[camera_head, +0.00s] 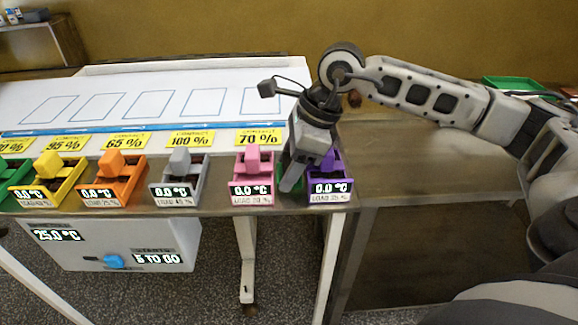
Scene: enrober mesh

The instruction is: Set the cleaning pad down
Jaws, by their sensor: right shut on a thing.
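The purple cleaning pad (328,160) is at the right end of a row of coloured pads, at its purple holder (331,188), whose display reads 0.0 °C. My right gripper (308,168) points down over this holder and is shut on the purple pad. The gripper covers part of the pad and holder, so I cannot tell whether the pad's underside touches the holder. My left gripper is not in view.
The pink holder (251,192) stands close to the left, then the grey (178,190), orange (112,190) and yellow (50,190) ones. Behind them lies a white board (225,80) with outlined empty spaces. A brown table (410,150) at right has free room.

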